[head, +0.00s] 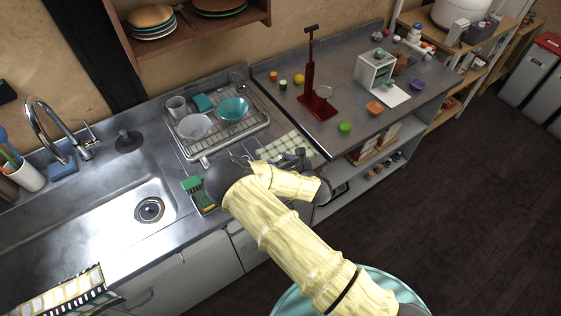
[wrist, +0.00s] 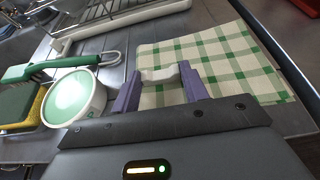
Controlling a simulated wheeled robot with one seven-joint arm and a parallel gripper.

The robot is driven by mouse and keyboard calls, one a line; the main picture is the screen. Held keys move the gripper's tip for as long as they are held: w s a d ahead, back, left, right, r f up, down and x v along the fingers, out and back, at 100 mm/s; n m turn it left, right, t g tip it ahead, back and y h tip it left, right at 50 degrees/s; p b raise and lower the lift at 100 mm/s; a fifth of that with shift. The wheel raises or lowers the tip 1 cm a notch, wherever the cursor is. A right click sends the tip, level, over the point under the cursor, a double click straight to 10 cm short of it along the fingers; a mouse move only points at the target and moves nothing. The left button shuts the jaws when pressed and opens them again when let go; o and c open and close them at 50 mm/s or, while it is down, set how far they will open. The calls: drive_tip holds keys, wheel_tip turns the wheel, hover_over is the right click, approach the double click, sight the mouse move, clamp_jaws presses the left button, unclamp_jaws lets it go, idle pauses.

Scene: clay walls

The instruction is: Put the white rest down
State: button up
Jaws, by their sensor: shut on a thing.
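The white rest (wrist: 160,74) is a small pale piece between the two purple fingertips of my gripper (wrist: 160,80) in the wrist view. My gripper is shut on it, over the lower left edge of a green-and-white checked cloth (wrist: 222,52). I cannot tell whether the rest touches the cloth or the counter. In the head view my arm hides most of the gripper and I cannot make out the rest; the cloth shows beyond the arm (head: 287,147).
A white bowl with a green inside (wrist: 75,97) and a green brush (wrist: 55,65) lie left of the gripper. The dish rack (head: 217,125) stands behind, the sink (head: 110,200) is left, and a dark red stand (head: 316,105) is right. The cloth's visible top is bare.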

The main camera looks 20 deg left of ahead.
drive_tip(key=shift+f, duration=0.35)
drive_tip(key=shift+f, duration=0.3)
drive_tip(key=shift+f+b, duration=0.1)
drive_tip(key=shift+b, duration=0.2)
